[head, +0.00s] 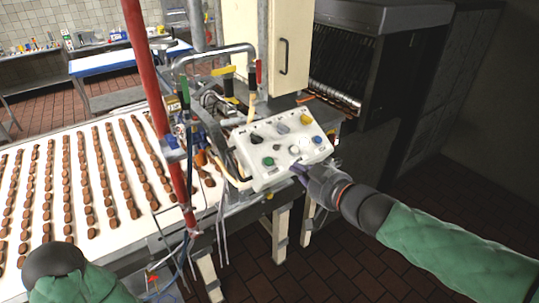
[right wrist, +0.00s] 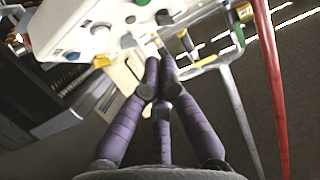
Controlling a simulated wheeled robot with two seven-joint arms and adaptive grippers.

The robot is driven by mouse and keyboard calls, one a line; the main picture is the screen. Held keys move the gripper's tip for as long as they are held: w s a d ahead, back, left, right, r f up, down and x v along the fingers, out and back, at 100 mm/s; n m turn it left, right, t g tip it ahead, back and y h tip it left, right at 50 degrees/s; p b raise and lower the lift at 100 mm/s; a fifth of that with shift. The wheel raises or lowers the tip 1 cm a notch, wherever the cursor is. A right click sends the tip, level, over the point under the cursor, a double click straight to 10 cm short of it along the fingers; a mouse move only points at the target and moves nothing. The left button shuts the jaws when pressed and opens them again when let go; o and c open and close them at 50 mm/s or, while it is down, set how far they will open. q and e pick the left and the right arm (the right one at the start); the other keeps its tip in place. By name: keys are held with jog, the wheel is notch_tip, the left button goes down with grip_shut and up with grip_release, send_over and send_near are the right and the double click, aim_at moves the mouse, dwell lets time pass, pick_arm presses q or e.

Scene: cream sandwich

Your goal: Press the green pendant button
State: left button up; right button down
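The white pendant box (head: 283,172) stands tilted in the middle of the head view, with several coloured buttons and knobs on its face. The green button (head: 268,161) is at its lower left, uncovered. My right gripper (head: 298,170) is at the box's lower edge, to the right of and a little below the green button. In the right wrist view its purple fingers (right wrist: 158,78) are drawn together at the tips, with nothing seen between them. The box (right wrist: 85,22) fills the upper left there. I cannot tell whether the fingers touch it.
A white conveyor (head: 75,185) with rows of brown sandwiches runs along the left. A red post (head: 165,120) stands between it and the box. Hoses and levers crowd behind the box. A dark machine (head: 375,60) stands at the back right. Tiled floor (head: 330,265) is open in front.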

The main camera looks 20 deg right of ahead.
jog(key=shift+d+r, duration=0.1)
jog(key=shift+r, duration=0.25)
jog(key=b, duration=0.5)
send_near(268, 162)
jog(key=w+a+r, duration=0.1)
jog(key=w+r, duration=0.2)
jog(key=w, duration=0.2)
jog(key=shift+w+a+f+b, duration=0.2)
jog(key=shift+f+b, duration=0.1)
jog(key=shift+f, duration=0.15)
jog(key=shift+w+a+f+b, duration=0.15)
jog(key=shift+w+f+b, duration=0.1)
jog(key=shift+f, duration=0.25)
jog(key=shift+w+a+f+b, duration=0.15)
jog(key=shift+w+f+b, duration=0.25)
jog(key=shift+f, duration=0.3)
